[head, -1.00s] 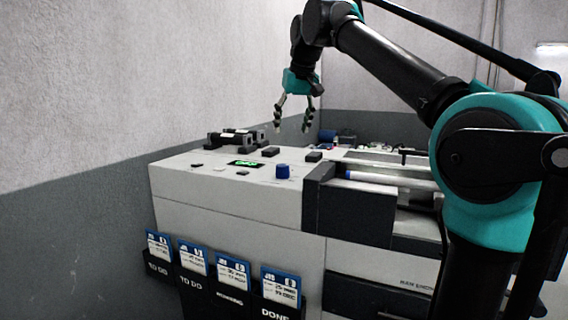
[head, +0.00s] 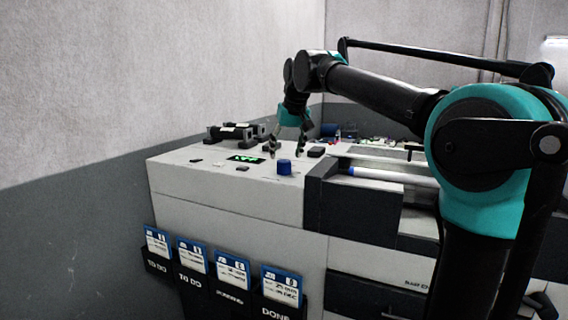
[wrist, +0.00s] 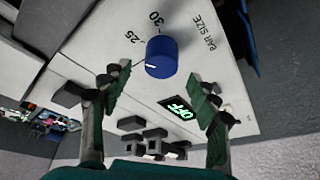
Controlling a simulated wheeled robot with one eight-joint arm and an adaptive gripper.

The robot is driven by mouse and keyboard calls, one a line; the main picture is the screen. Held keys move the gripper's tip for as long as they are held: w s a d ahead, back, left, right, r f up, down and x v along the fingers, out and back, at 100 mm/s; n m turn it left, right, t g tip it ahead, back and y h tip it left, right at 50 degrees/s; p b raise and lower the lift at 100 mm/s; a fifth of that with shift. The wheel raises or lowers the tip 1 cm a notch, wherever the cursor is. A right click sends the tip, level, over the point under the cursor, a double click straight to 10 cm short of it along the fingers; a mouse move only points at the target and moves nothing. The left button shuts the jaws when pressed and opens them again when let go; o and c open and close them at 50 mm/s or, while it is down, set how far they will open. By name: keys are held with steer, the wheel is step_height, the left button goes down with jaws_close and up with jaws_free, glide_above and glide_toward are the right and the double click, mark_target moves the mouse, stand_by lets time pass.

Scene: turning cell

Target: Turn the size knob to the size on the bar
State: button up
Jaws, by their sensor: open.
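The blue size knob (head: 284,167) stands on the machine's light top panel. My gripper (head: 286,150) is open and empty, pointing down just above and behind the knob. In the wrist view its fingertips (wrist: 160,94) are spread, with the knob beyond them, untouched as far as I see. A pale bar (head: 390,176) with a blue end lies in the machine's channel; no size is readable on it.
A green-lit display (head: 245,158), reading OFF in the wrist view, sits left of the knob. Small black blocks (head: 316,151) stand nearby. Black fixtures (head: 233,132) stand at the back. Card holders (head: 230,297) marked TO DO and DONE hang on the front.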

mark_target(284, 160)
steer(key=shift+x, duration=2.35)
steer(key=c, duration=1.2)
